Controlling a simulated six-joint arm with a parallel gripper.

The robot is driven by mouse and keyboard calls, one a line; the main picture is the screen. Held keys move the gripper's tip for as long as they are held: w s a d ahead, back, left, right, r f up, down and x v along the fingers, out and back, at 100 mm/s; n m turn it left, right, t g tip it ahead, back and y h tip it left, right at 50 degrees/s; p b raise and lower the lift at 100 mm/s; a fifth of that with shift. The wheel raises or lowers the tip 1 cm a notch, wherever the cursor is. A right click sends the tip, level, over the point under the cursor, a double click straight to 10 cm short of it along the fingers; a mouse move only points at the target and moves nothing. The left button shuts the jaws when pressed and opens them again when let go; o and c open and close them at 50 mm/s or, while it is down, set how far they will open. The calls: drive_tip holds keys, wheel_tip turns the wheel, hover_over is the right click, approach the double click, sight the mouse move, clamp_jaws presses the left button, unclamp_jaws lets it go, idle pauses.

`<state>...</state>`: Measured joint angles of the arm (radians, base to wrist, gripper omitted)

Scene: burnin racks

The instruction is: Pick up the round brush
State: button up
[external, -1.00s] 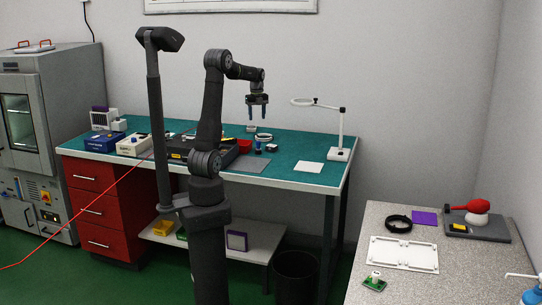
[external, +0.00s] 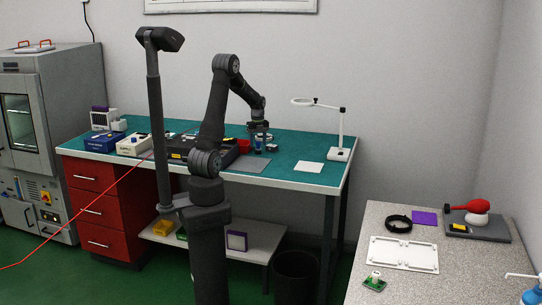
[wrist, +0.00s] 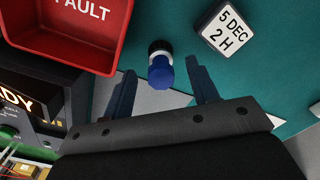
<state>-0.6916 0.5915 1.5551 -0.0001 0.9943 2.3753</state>
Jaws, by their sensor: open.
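A small blue, round-topped piece with a dark part and a pale band behind it, which looks like the round brush (wrist: 161,73), stands on the green bench mat in the wrist view. My gripper (wrist: 161,77) is open, with one blue finger to each side of it and visible gaps between. I cannot tell how far above the piece the fingertips are. In the external view my gripper (external: 259,144) is low over the green bench, and the brush is mostly hidden behind or under it.
A red FAULT bin (wrist: 68,30) stands close at the left in the wrist view. A dark instrument (wrist: 38,110) with a lit display is at left. In the external view, a magnifier lamp (external: 340,130) stands to the right.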

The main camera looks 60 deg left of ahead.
sight(258, 148)
drive_tip(key=shift+f, duration=1.45)
drive_tip(key=c, duration=1.1)
drive_tip(key=shift+o, duration=0.2)
